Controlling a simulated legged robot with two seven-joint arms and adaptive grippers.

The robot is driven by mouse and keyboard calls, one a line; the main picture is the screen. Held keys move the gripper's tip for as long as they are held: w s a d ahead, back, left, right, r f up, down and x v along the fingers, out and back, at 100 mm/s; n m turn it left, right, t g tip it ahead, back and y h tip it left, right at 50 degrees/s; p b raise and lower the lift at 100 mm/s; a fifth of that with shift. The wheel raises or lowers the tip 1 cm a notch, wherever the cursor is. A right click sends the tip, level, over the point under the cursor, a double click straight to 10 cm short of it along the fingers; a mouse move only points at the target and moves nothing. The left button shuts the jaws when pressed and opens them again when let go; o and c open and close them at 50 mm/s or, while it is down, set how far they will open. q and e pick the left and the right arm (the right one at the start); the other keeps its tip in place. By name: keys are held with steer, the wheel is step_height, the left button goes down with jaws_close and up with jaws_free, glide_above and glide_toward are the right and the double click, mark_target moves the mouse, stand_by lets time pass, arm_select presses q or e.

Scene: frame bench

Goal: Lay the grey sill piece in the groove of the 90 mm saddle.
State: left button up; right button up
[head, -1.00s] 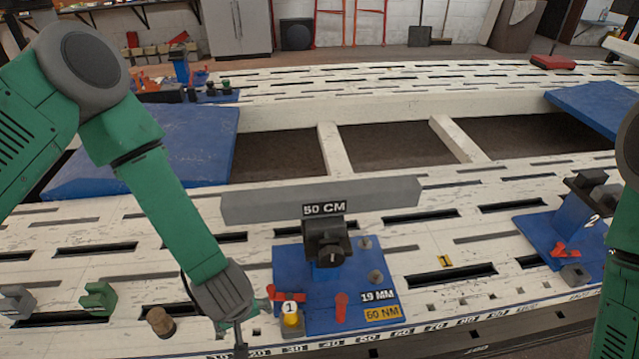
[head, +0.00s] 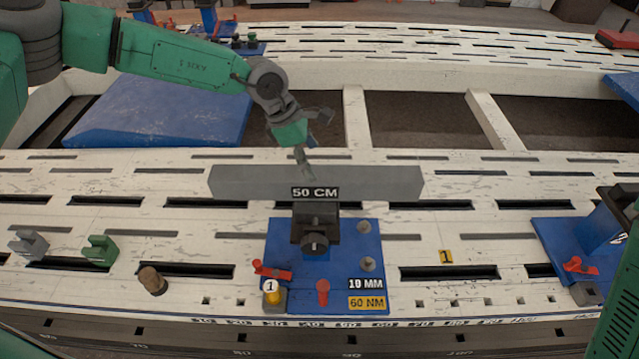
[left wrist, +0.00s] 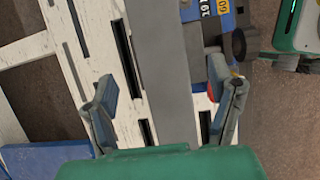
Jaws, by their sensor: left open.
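A long grey bar (head: 250,182), which I take as the sill piece, lies level behind the black clamp of the blue station; a "50 CM" label shows at its front. My left gripper (head: 314,143) is open and empty just over the bar's middle. In the left wrist view the bar (left wrist: 160,50) runs between the two spread fingers (left wrist: 162,85), and neither clearly touches it. No 90 mm mark is readable. Two small notched blocks, one grey (head: 28,243) and one green (head: 100,250), stand at the left; I cannot tell whether either is the saddle. My right gripper is out of view.
The blue station (head: 350,240) carries a black clamp (head: 315,225), red levers and a yellow knob tagged 1. A brown plug (head: 151,279) lies to its left. A second blue station (head: 565,245) is at the right. The slotted white bench (head: 430,225) is largely clear between them.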

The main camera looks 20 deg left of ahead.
mark_target(319, 180)
arm_select(q)
steer(key=shift+x, duration=0.85)
steer(key=shift+w+f, duration=0.15)
steer(key=shift+f, duration=0.1)
steer(key=f, duration=0.1)
steer(key=a+f, duration=0.1)
steer(key=f+b, duration=0.1)
steer(key=shift+s+a+f, duration=0.25)
steer(key=shift+a+f, duration=0.05)
steer(key=shift+a, duration=0.1)
steer(key=d, duration=0.1)
steer(key=f, duration=0.1)
steer(key=d, duration=0.1)
steer(key=shift+w+d+f, duration=0.25)
steer(key=shift+d, duration=0.05)
steer(key=shift+d+r, duration=0.1)
steer(key=shift+d, duration=0.2)
steer(key=shift+c, duration=1.3)
steer(key=shift+a, duration=0.1)
steer(key=c, duration=0.7)
steer(key=shift+a, duration=0.35)
steer(key=c, duration=0.7)
steer(key=shift+a, duration=0.25)
jaws_close()
steer(key=shift+a, duration=0.25)
steer(key=shift+r, duration=0.1)
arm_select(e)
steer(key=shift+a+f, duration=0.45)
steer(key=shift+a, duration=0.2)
